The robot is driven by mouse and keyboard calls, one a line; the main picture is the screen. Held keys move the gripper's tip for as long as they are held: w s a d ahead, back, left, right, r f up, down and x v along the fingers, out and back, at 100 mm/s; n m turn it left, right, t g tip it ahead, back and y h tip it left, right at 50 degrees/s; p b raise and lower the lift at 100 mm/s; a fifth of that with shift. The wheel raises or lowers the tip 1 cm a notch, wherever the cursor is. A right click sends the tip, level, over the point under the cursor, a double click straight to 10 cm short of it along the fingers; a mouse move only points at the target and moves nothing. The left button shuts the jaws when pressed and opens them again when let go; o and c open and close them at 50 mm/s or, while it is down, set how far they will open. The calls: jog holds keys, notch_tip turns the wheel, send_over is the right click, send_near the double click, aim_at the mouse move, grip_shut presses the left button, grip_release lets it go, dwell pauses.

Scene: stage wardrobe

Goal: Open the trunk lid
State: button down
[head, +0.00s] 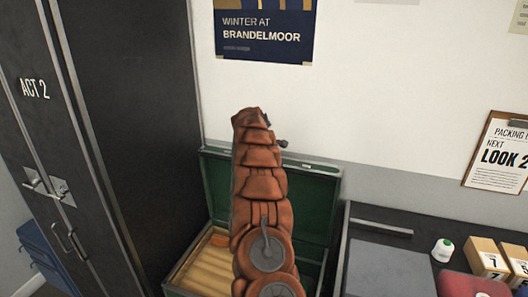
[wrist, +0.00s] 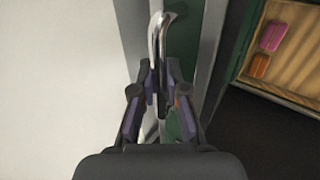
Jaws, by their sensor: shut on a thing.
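The trunk (head: 176,291) stands against the wall between the wardrobe and the dark counter. Its lid (head: 316,205) is raised, with the green inner face towards me, leaning back near the wall. My arm covers the middle of the lid and part of the trunk. In the wrist view, my gripper (wrist: 159,92) is shut on a shiny metal handle (wrist: 160,35) at the lid's edge. The open trunk interior (wrist: 290,75) shows at the right, with a pink item (wrist: 272,36) and an orange item (wrist: 260,66) inside. The fingertips are hidden in the head view.
A tall dark wardrobe (head: 140,120) stands close at the left. The dark counter (head: 395,222) at the right holds a small white bottle (head: 443,250), numbered wooden blocks (head: 488,260) and a red item (head: 468,285). A poster (head: 265,30) and a clipboard (head: 500,150) hang on the wall.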

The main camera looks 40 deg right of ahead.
jog(key=shift+w+a+r, duration=0.1)
jog(key=shift+w, duration=0.15)
jog(key=c, duration=1.4)
grip_release()
jog(key=shift+o, duration=1.1)
jog(key=shift+s, duration=0.15)
jog(key=v, duration=1.1)
jog(key=shift+r, duration=0.35)
jog(key=shift+s+a, duration=0.15)
jog(key=shift+c, duration=0.3)
